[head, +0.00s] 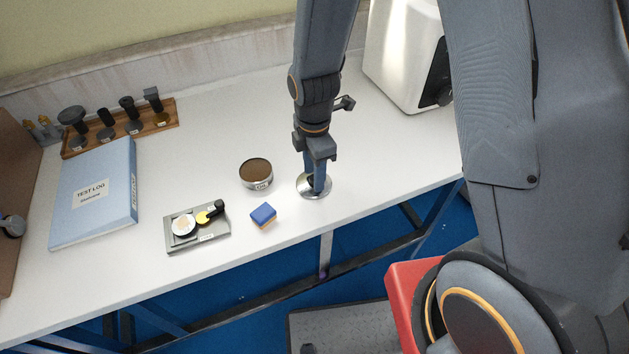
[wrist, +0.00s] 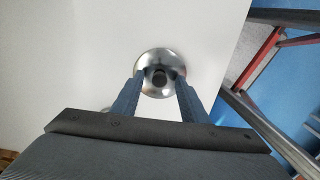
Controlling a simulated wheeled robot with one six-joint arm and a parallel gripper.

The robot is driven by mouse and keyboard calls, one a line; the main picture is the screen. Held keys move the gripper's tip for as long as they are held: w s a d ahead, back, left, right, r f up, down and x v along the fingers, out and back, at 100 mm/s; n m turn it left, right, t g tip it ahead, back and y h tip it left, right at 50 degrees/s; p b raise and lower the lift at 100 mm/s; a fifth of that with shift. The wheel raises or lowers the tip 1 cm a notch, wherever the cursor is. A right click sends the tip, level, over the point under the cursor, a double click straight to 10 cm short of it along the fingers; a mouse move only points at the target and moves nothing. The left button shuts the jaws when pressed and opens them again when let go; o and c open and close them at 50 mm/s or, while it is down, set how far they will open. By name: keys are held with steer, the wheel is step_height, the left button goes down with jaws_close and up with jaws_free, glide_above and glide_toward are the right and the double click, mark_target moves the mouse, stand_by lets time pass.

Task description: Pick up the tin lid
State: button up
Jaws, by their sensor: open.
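The tin lid (head: 314,193) is a shiny round metal disc lying on the white table near its front edge. In the wrist view the lid (wrist: 160,58) has a dark round knob (wrist: 159,78) at its centre. My gripper (head: 316,189) points down over the lid, and its fingers hide part of it in the head view. In the wrist view the two fingers of my gripper (wrist: 160,76) are apart, one on each side of the knob. I cannot tell whether they touch it. An open round tin (head: 257,181) with brown contents stands to the left of the lid.
A blue and orange block (head: 263,216) and a grey tray (head: 198,240) with small parts lie left of the lid. A blue test log binder (head: 95,195) and a wooden rack (head: 120,130) are farther left. A white machine (head: 402,55) stands at the back right.

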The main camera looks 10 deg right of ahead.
steer(key=shift+c, duration=0.2)
jaws_close()
steer(key=shift+r, duration=0.15)
